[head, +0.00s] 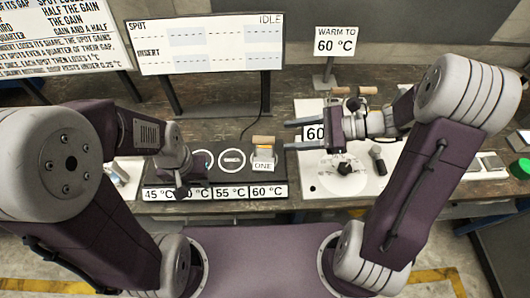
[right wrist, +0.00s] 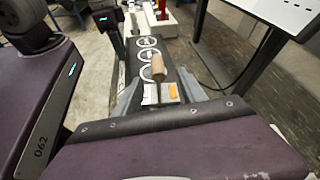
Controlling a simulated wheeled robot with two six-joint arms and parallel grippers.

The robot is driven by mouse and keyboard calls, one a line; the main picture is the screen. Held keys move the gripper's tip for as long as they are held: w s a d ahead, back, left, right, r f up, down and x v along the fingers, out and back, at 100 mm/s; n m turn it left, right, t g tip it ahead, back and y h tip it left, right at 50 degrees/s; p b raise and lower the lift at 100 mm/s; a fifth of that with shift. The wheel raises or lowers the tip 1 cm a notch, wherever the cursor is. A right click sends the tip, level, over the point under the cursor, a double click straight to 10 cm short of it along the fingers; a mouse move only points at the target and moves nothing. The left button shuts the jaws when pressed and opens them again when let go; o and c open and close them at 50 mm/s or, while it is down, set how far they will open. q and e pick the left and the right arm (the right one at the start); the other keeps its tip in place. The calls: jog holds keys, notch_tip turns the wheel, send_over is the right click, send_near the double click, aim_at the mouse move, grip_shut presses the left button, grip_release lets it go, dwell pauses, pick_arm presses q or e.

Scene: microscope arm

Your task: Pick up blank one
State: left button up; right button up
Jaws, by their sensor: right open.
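Blank one (head: 263,162) carries a white label reading ONE and a wooden handle on top. It stands at the right end of the dark block with ringed spots. My right gripper (head: 287,134) is open and empty, its fingers pointing left, with their tips just right of the blank. In the right wrist view the blank's wooden handle (right wrist: 158,68) shows ahead, in line with the gap between the fingers (right wrist: 162,93). My left gripper (head: 181,188) hangs over the left part of the block; its fingers are too unclear to read.
The dark block (head: 215,180) has temperature labels along its front. A white board (head: 310,185) with a round dial lies right of it. Another wooden handle (head: 368,90) shows behind my right gripper. A sign (head: 337,42) reads WARM TO 60 °C. A display (head: 205,45) reads IDLE.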

aim_at(273, 139)
jog(key=x, duration=0.3)
jog(key=shift+s+a+r, duration=0.15)
jog(key=shift+a, duration=0.4)
jog(key=x, duration=0.5)
jog(key=shift+f+p, duration=0.3)
jog(key=shift+f, duration=0.05)
jog(key=shift+d, duration=0.2)
jog(key=shift+c, duration=1.2)
grip_shut()
jog(key=shift+r, duration=0.1)
